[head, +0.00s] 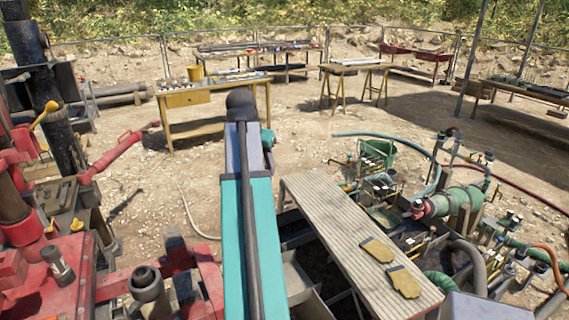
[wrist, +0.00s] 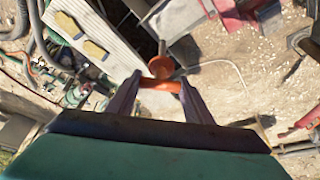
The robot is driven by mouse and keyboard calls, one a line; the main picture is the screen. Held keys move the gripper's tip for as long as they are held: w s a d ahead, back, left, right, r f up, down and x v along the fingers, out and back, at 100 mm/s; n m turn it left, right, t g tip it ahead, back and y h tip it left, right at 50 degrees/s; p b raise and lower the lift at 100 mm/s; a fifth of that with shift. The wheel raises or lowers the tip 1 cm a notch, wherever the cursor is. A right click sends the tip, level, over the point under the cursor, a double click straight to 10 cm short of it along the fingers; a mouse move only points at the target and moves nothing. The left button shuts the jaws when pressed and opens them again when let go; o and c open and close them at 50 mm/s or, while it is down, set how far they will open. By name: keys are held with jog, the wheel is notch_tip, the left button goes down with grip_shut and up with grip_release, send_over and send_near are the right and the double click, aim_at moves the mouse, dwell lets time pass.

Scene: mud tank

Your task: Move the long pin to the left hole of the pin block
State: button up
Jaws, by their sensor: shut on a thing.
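In the wrist view, my gripper (wrist: 160,88) is shut on an orange pin (wrist: 160,67). Its orange crossbar lies between the two fingers, and a round orange head and a short brown shaft show beyond them. The pin is seen nearly end-on, so its length is hard to tell. It is held above the ground, close to the end of a ribbed plank in the picture. In the head view, my arm hides the gripper and the pin. I cannot make out the pin block or its left hole in either view.
The ribbed plank (head: 340,230) bears two yellow gloves (head: 378,250) over the tank. Valves and hoses crowd the right, around a green pump (head: 460,201). Red machinery (head: 60,285) stands at the left. A yellow table (head: 190,98) stands beyond, with bare ground between.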

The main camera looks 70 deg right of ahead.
jog(key=w+a+f+n+t+y+b, duration=0.1)
jog(key=w+a+f+n+b, duration=0.3)
jog(key=w+a, duration=0.85)
jog(key=w+a+f+n+t+b, duration=0.15)
jog(key=w+a+f+n, duration=0.35)
jog(key=w+a, duration=0.75)
jog(key=w+a+f+n+y+b, duration=0.1)
jog(key=w+a+f+n, duration=0.1)
jog(key=a, duration=0.9)
jog(key=w+a+f+n+t+y+b, duration=0.1)
jog(key=w+a+f+n+b, duration=0.1)
jog(key=a, duration=0.9)
jog(key=w+a+f+n+t+y+b, duration=0.1)
jog(key=w+a+f+n, duration=0.3)
jog(key=a, duration=0.7)
jog(key=shift+w+f, duration=0.4)
jog(key=shift+w, duration=0.1)
